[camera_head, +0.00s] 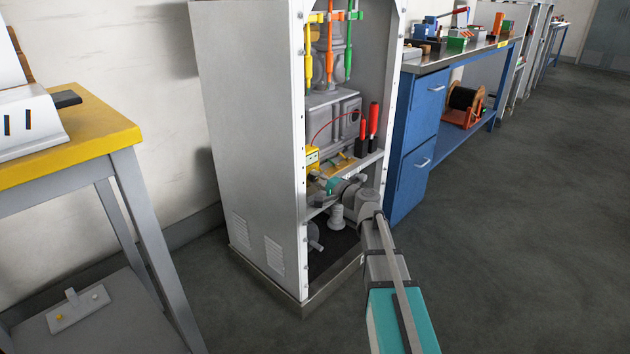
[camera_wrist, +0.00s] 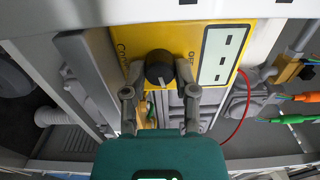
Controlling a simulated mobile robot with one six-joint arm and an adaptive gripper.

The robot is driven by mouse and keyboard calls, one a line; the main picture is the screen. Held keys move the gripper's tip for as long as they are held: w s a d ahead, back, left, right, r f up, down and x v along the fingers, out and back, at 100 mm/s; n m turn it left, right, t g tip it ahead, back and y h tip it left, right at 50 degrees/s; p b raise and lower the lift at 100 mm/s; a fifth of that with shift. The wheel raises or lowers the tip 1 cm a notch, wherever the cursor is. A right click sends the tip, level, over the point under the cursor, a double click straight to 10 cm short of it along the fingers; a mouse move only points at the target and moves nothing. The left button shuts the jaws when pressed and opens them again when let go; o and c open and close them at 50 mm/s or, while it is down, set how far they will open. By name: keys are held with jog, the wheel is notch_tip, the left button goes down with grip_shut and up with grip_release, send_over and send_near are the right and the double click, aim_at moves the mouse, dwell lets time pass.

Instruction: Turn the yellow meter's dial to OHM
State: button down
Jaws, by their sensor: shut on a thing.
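The yellow meter (camera_head: 312,157) sits on a shelf inside the open grey cabinet. In the wrist view the yellow meter (camera_wrist: 205,32) fills the top middle, with a display window of dark bars. Its round black dial (camera_wrist: 159,68) has a pale pointer mark. Lettering is printed on both sides of the dial, partly covered by my fingers; "OFF" seems to be at right. My gripper (camera_wrist: 160,72) has one finger on each side of the dial and is shut on it. In the head view my gripper (camera_head: 318,177) is small and partly hidden at the meter.
Red and black probes (camera_head: 368,125) stand right of the meter, with a red lead (camera_head: 333,124) running nearby. Coloured cables hang above. The cabinet's side wall (camera_head: 250,150) and front posts frame the opening. A blue workbench (camera_head: 418,110) stands at right, a yellow-topped table (camera_head: 90,140) at left.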

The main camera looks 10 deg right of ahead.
jog(key=shift+s+m, duration=0.2)
jog(key=shift+m, duration=0.9)
jog(key=c, duration=0.6)
grip_release()
jog(key=shift+f, duration=0.1)
jog(key=shift+o, duration=1)
jog(key=shift+w, duration=0.1)
jog(key=shift+d, duration=0.1)
jog(key=v, duration=1.2)
